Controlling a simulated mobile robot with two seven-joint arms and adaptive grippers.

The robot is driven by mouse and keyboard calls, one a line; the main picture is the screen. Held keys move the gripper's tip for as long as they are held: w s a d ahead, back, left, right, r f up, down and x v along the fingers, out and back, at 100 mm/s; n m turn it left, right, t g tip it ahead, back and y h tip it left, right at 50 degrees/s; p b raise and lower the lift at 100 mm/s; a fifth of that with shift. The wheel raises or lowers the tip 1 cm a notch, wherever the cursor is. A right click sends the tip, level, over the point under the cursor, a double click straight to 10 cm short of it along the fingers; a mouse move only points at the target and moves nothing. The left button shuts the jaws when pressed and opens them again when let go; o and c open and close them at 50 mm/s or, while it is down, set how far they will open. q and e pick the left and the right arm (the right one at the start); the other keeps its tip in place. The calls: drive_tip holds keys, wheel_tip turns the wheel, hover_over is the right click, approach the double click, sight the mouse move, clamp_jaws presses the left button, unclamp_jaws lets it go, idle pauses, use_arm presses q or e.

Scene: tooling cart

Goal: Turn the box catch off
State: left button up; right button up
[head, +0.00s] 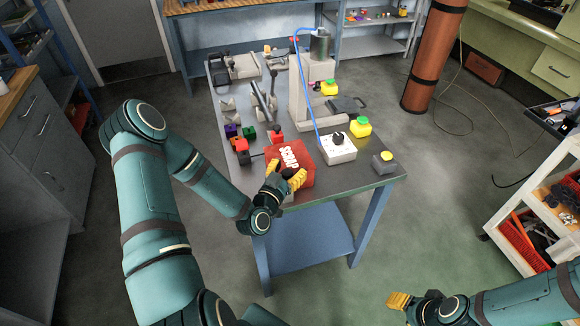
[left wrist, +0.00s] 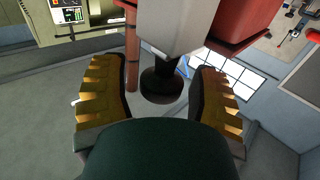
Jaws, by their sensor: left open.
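The red box lettered "SCRAP" (head: 294,152) sits at the front of the cart top. In the left wrist view, the red box (left wrist: 240,22) shows at the top with a light grey housing (left wrist: 178,25) in front of it. A black round knob (left wrist: 163,86) projects from this housing and looks like the catch. My left gripper (head: 286,178) is at the front of the red box. Its yellow fingers (left wrist: 160,95) are open, one on each side of the knob, with visible gaps. My right gripper (head: 399,300) is low at the right, away from the cart; its finger opening is unclear.
A white box with a black dial (head: 337,147) and blue cable stands right of the red box. A grey box with a yellow button (head: 384,163) is near the right corner. Small coloured blocks (head: 241,146) lie left. Bare cart top (head: 350,182) shows at the front right.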

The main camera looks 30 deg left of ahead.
use_arm(q)
drive_tip(key=shift+w, duration=0.4)
drive_tip(key=shift+o, duration=0.2)
clamp_jaws()
drive_tip(key=shift+f, duration=0.1)
